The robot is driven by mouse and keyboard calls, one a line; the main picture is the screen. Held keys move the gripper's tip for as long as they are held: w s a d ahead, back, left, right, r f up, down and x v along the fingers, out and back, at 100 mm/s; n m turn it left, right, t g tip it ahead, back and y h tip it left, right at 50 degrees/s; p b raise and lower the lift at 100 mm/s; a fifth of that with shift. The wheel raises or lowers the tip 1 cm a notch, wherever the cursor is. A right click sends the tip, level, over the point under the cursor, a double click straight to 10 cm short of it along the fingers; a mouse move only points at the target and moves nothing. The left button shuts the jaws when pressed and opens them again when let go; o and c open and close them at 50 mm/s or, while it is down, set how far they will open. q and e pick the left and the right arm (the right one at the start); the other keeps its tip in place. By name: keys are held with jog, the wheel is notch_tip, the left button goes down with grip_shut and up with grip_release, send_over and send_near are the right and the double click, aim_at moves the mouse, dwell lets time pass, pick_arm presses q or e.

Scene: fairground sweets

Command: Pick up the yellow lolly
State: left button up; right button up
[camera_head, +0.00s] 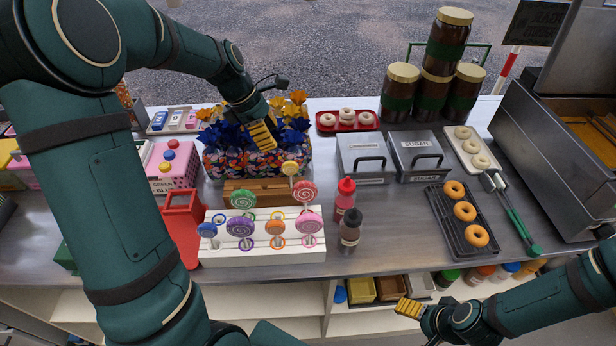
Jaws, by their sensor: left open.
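The yellow lolly (290,168) is a small pale yellow head standing upright, at the back of the group of lollies above the white stand (262,257). The lower part of its stick is hard to make out. My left gripper (264,136) is open and empty, above and behind the lollies, over the bags of sweets, up and left of the yellow lolly and apart from it. My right gripper (408,308) is low in front of the counter, far from the lollies; its jaw opening does not show clearly.
Green (243,199), red-and-white (304,191), purple (240,227), orange (275,227), pink (308,223) and blue (208,230) lollies crowd the stand. A red bottle (345,192) and a dark bottle (350,228) stand close right.

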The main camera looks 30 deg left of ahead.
aim_at(288, 163)
pick_arm(q)
jog(key=b+x, duration=0.1)
jog(key=x, duration=0.7)
jog(key=shift+f, duration=0.15)
jog(key=shift+b+x, duration=0.75)
jog(key=shift+x, duration=1.9)
jog(key=shift+w+a, duration=0.1)
jog(key=shift+w, duration=0.05)
grip_shut()
